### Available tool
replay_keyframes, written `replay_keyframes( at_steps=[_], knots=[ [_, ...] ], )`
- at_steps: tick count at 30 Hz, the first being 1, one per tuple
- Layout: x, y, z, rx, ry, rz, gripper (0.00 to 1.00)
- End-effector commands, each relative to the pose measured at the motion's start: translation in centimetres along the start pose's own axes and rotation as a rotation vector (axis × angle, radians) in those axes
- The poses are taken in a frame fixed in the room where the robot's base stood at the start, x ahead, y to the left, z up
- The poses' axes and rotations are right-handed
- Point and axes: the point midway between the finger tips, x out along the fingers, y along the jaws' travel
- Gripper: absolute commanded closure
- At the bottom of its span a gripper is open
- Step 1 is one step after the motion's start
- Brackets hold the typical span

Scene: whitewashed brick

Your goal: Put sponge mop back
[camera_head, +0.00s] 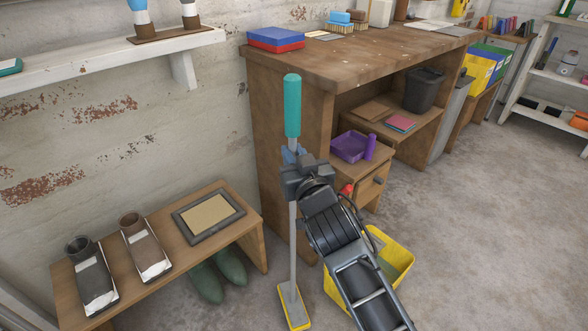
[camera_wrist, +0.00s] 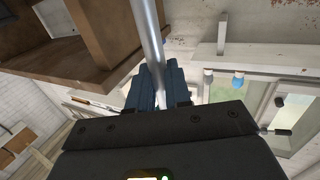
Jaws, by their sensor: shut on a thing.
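The sponge mop has a teal grip (camera_head: 292,105), a thin grey pole (camera_head: 293,235) and a yellow-edged head (camera_head: 294,307). It is close to upright, in front of the workbench's left end. My gripper (camera_head: 292,155) is shut on the pole just below the teal grip. In the wrist view the pole (camera_wrist: 150,40) passes between the blue fingers of my gripper (camera_wrist: 155,88). The mop head is low, near the floor; I cannot tell whether it touches. A yellow bucket (camera_head: 398,255) stands on the floor to the right, partly hidden by my arm.
A wooden workbench (camera_head: 345,65) stands close behind the mop. A low bench (camera_head: 190,250) at left holds shoes and a framed board (camera_head: 208,214), with green boots (camera_head: 230,268) beneath. A wall shelf (camera_head: 110,62) is at upper left. Open floor (camera_head: 490,220) lies to the right.

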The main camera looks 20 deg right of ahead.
Motion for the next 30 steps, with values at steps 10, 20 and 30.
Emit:
replay_keyframes(
  at_steps=[10,20,30],
  knots=[
    [0.0,0.0,2.4,0.0,0.004,-0.001,1.0],
    [0.0,0.0,2.8,0.0,0.0,0.0,0.73],
    [0.0,0.0,2.8,0.0,0.0,0.0,0.56]
  ],
)
